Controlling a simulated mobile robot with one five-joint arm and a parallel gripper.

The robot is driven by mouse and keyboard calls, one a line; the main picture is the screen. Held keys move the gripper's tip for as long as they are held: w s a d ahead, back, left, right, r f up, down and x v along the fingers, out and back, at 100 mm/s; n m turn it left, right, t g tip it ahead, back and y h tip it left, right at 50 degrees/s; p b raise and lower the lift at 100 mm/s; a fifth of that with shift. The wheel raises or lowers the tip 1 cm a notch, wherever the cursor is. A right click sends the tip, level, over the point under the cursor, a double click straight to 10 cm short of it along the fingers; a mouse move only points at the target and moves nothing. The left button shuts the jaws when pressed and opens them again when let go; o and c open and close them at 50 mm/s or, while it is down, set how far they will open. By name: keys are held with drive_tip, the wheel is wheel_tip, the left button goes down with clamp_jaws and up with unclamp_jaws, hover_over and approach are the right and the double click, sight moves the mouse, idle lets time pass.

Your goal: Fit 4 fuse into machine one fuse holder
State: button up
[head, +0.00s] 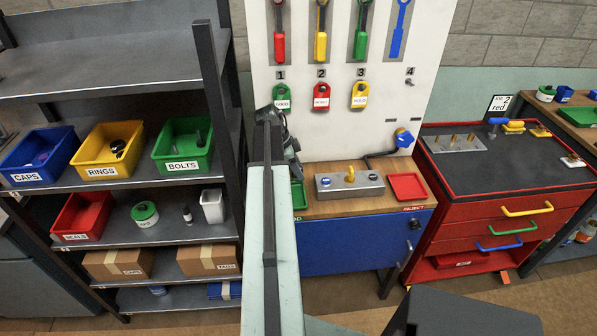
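I cannot make out a fuse or a machine one fuse holder in the head view. My arm reaches up the middle of the picture, in front of the wooden-topped bench (335,204). The dark end of my arm, with my gripper (286,135), is in front of the left part of the white tool board (345,130). Its fingers are too small and partly hidden, so I cannot tell whether they are open or hold anything.
Left, a shelf rack (215,110) holds a blue caps bin (38,158), yellow rings bin (107,150), green bolts bin (183,146) and red seals bin (83,218). The bench bears a grey fixture (349,187) and red reject tray (407,187). A red drawer cabinet (470,215) stands right.

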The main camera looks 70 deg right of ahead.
drive_tip(key=p+v, duration=1.1)
drive_tip(key=v, duration=0.1)
